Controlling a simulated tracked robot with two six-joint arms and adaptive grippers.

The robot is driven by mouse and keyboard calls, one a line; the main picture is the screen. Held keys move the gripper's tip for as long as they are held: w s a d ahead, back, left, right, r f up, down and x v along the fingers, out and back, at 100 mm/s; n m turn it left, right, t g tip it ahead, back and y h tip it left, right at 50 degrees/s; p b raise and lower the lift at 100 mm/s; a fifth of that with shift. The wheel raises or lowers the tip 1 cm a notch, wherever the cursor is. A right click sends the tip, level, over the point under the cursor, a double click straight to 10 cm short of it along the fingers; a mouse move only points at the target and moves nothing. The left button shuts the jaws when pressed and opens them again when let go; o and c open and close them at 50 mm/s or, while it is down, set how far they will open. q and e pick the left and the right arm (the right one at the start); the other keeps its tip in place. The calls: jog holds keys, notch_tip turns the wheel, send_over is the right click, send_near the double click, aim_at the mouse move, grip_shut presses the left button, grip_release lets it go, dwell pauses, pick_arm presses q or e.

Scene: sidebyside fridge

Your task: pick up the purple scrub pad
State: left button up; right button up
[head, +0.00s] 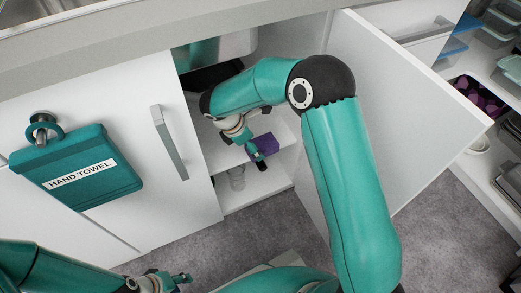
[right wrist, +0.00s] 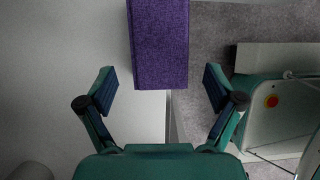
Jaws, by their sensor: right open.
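The purple scrub pad (head: 265,144) is a block on a shelf inside the open cabinet under the sink. In the right wrist view the pad (right wrist: 158,42) stands upright in the picture, its near end between the fingertips with a gap on each side. My right gripper (right wrist: 160,72) is open and empty; in the head view this gripper (head: 253,149) reaches into the cabinet beside the pad and covers part of it. My left gripper (head: 180,278) is low at the bottom of the head view, away from the pad; its jaw opening is unclear.
The open cabinet door (head: 395,105) stands right of my right arm. A closed door with a handle (head: 169,145) is at left, beside a hanging hand towel (head: 80,170). A clear glass item (head: 237,178) sits below the pad. Open shelves with containers are far right.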

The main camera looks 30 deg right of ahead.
jog(key=shift+x, duration=1.25)
pick_arm(q)
jog(key=shift+f, duration=0.6)
pick_arm(e)
jog(key=shift+c, duration=0.2)
jog(key=c, duration=1.1)
pick_arm(q)
jog(key=shift+r, duration=0.1)
pick_arm(e)
jog(key=shift+r, duration=0.15)
jog(key=shift+r, duration=0.55)
jog(key=r+p, duration=0.2)
jog(key=shift+s+a+r, duration=0.2)
jog(key=shift+s+r, duration=0.05)
jog(key=shift+s, duration=0.05)
pick_arm(q)
jog(key=shift+r+p, duration=1.05)
jog(key=shift+r, duration=1.15)
pick_arm(e)
jog(key=s+a, duration=0.4)
jog(key=s, duration=0.3)
jog(key=s+a, duration=0.4)
jog(key=s, duration=0.4)
jog(key=shift+s+f, duration=0.2)
jog(key=shift+s, duration=0.05)
